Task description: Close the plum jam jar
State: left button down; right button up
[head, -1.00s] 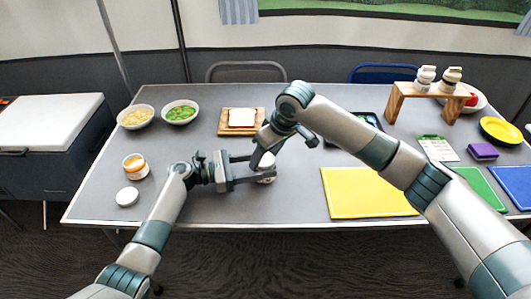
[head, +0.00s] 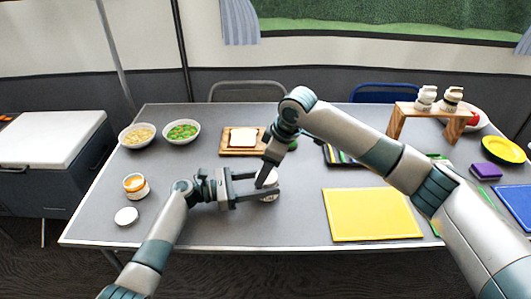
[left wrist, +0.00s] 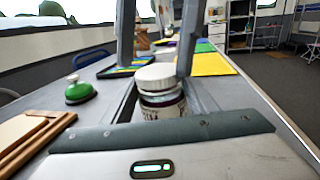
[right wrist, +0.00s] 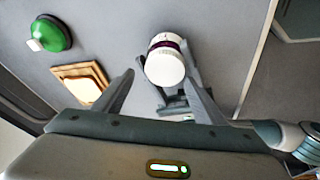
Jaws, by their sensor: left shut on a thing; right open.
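The plum jam jar (left wrist: 162,105) stands upright on the table with a white lid (left wrist: 157,76) sitting on top. It has dark contents and a pale label. In the head view the jar (head: 272,183) is partly hidden by my grippers. My left gripper (head: 258,186) is shut on the jar's body from the left side. My right gripper (right wrist: 164,88) is open above it, its fingers on either side of the white lid. I cannot tell whether the fingers touch the lid or whether the lid is screwed tight.
An orange-topped open jar (head: 136,187) and a loose white lid (head: 126,216) are at the left. Bowls (head: 182,132), bread on a board (head: 242,138) and a green bell (left wrist: 78,90) are behind. A yellow board (head: 372,215) lies right. The front left-middle table is clear.

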aim_at(267, 186)
jog(key=n, duration=0.4)
jog(key=shift+a+r+n+h, duration=0.2)
jog(key=shift+r+n+h, duration=0.2)
jog(key=n, duration=0.2)
jog(key=shift+r+n+g, duration=0.25)
jog(key=shift+n+g, duration=0.15)
jog(key=n, duration=0.3)
jog(key=r+n, duration=0.1)
jog(key=n, duration=0.2)
jog(key=shift+s+a+h, duration=0.1)
jog(key=shift+s+h, duration=0.05)
jog(key=shift+h, duration=0.25)
jog(key=n, duration=0.2)
jog(key=r+n, duration=0.1)
jog(key=n, duration=0.1)
jog(key=n+h, duration=0.1)
jog(key=shift+r+n+g, duration=0.25)
jog(key=shift+n+g, duration=0.15)
jog(key=n, duration=0.2)
jog(key=shift+s+r+n, duration=0.1)
jog(key=shift+r+n, duration=0.3)
jog(key=n, duration=0.2)
jog(key=r+n, duration=0.1)
jog(key=n, duration=0.1)
jog(key=shift+s+g+h, duration=0.1)
jog(key=shift+g+h, duration=0.2)
jog(key=shift+h, duration=0.1)
jog(key=shift+f, duration=0.1)
jog(key=shift+f, duration=3.85)
